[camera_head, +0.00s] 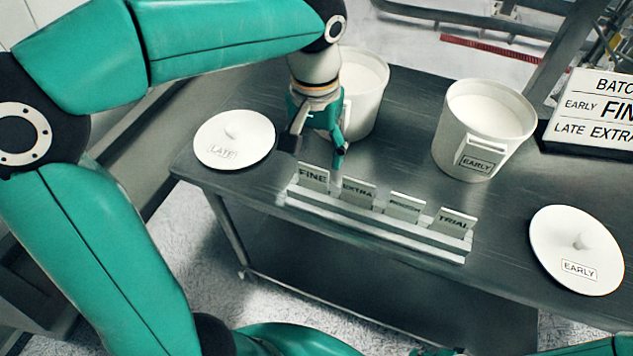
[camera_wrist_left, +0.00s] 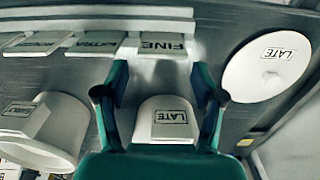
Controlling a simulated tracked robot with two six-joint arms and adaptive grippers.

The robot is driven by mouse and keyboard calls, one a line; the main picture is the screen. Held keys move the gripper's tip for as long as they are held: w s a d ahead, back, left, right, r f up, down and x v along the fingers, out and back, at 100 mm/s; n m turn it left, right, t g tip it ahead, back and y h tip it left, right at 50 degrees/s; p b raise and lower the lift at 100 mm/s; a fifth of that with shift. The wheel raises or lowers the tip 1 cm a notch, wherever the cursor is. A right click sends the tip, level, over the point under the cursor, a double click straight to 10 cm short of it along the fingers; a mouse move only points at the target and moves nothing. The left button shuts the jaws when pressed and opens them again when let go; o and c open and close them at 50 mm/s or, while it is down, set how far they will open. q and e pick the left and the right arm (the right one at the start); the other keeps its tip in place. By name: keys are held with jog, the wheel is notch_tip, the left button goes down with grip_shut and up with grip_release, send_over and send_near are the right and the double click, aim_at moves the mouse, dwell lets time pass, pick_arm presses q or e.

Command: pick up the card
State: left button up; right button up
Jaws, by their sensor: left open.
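Several label cards stand in a pale rack (camera_head: 370,226) along the table's front edge: FINE (camera_head: 313,178), EXTRA (camera_head: 358,192), a third card with unclear print (camera_head: 404,207), and TRIAL (camera_head: 453,221). My left gripper (camera_head: 315,150) is open and empty, pointing down just behind the FINE card, between the rack and the LATE bin. In the left wrist view, the FINE card (camera_wrist_left: 162,45) lies just beyond the open fingers (camera_wrist_left: 160,80), with the EXTRA card (camera_wrist_left: 97,43) to its left. My right gripper does not show.
The powder-filled LATE bin (camera_head: 362,95) stands close behind my left gripper. The EARLY bin (camera_head: 484,130) is farther right. The LATE lid (camera_head: 233,139) and EARLY lid (camera_head: 577,250) lie flat on the table. A batch sign (camera_head: 592,112) stands at the right.

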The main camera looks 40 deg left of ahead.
aim_at(314, 174)
pick_arm(q)
jog(key=shift+s+a+f, duration=0.1)
jog(key=shift+s+f, duration=0.05)
jog(key=shift+f, duration=3.2)
jog(key=shift+c, duration=0.4)
jog(key=c, duration=0.6)
jog(key=shift+r, duration=0.1)
